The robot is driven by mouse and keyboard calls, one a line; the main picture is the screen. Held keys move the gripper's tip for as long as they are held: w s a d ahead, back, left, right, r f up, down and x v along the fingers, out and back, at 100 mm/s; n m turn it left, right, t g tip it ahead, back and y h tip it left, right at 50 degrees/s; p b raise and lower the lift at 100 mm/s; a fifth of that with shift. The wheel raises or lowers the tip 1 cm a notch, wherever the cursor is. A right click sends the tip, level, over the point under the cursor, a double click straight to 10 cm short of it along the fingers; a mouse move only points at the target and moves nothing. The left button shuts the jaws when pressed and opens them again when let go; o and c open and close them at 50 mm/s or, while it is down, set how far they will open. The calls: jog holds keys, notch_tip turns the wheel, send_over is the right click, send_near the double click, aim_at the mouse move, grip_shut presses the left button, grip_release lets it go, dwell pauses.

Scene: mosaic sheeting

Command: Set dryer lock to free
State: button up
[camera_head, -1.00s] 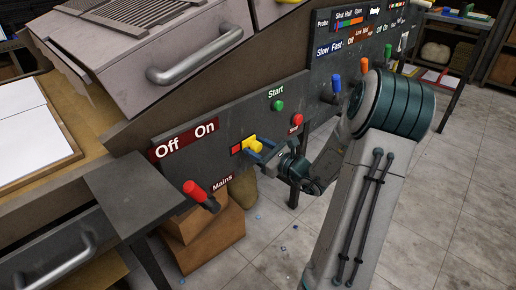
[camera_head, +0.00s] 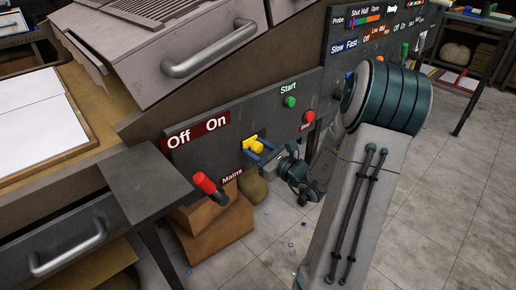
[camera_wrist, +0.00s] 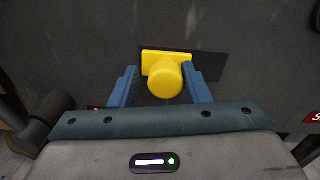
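The yellow knob (camera_head: 255,146) sits on a sliding plate in a dark slot on the grey front panel, between the Mains switch and the Start and Stop buttons. I take it as the dryer lock; no readable label shows on it. In the wrist view the yellow knob (camera_wrist: 165,78) is at the left end of the slot, with dark slot bare to its right. My gripper (camera_wrist: 160,82) has its blue fingers on either side of the knob. A gap shows at the left finger; the right finger is very close or touching. My gripper also shows in the head view (camera_head: 258,153).
A red Mains lever (camera_head: 205,184) stands out to the left, under the Off/On label. The green Start button (camera_head: 290,101) and red Stop button (camera_head: 308,116) are up and right. Cardboard boxes (camera_head: 215,232) lie below the panel.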

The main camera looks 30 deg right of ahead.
jog(key=shift+o, duration=0.3)
jog(key=shift+d, duration=0.1)
jog(key=shift+s+d, duration=0.1)
jog(key=shift+s, duration=0.25)
jog(key=p+v, duration=0.2)
jog(key=v, duration=1.1)
jog(key=shift+p, duration=0.3)
jog(key=shift+r, duration=0.1)
jog(key=s+a+r+n+g+y+p, duration=0.3)
jog(key=a+r+n+g+p, duration=0.4)
jog(key=a, duration=0.3)
jog(key=s+a+r+n+g+y+p, duration=0.2)
jog(key=a+r+n+g+p, duration=0.45)
jog(key=a+n, duration=0.35)
jog(key=s+r+n+h+p, duration=0.2)
jog(key=r+n+h+p, duration=0.3)
jog(key=r, duration=0.4)
jog(key=s+r+n+h+p, duration=0.2)
jog(key=r+n+h+p, duration=0.3)
jog(key=r+n+p, duration=0.2)
notch_tip(320, 180, up, 3)
jog(key=shift+s+f+n+g+h, duration=0.3)
jog(key=shift+n+g, duration=0.15)
jog(key=shift+n, duration=0.25)
